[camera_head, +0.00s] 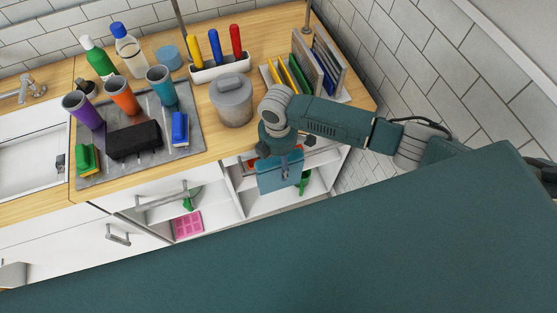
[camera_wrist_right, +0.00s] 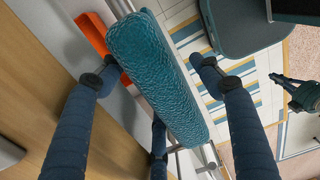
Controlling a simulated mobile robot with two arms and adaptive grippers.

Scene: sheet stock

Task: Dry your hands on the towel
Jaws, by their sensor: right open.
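The teal towel (camera_head: 279,174) hangs over a metal rail at the front of the cabinet, below the counter's right part. In the right wrist view the towel (camera_wrist_right: 160,75) is a fluffy teal roll that runs diagonally across the picture. My right gripper (camera_head: 284,150) is just above the towel in the head view and hides its upper part. In the wrist view its fingers are spread on both sides of the towel, with gaps to it, and a third finger shows partly behind it. It is open and grips nothing. My left gripper is not seen.
The wooden counter (camera_head: 225,141) holds a grey lidded canister (camera_head: 232,100), a rack with boards (camera_head: 318,67), a tray with several cups, and bottles. Left of the towel is a drawer handle (camera_head: 165,197). An orange object (camera_wrist_right: 92,37) lies beside the rail.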

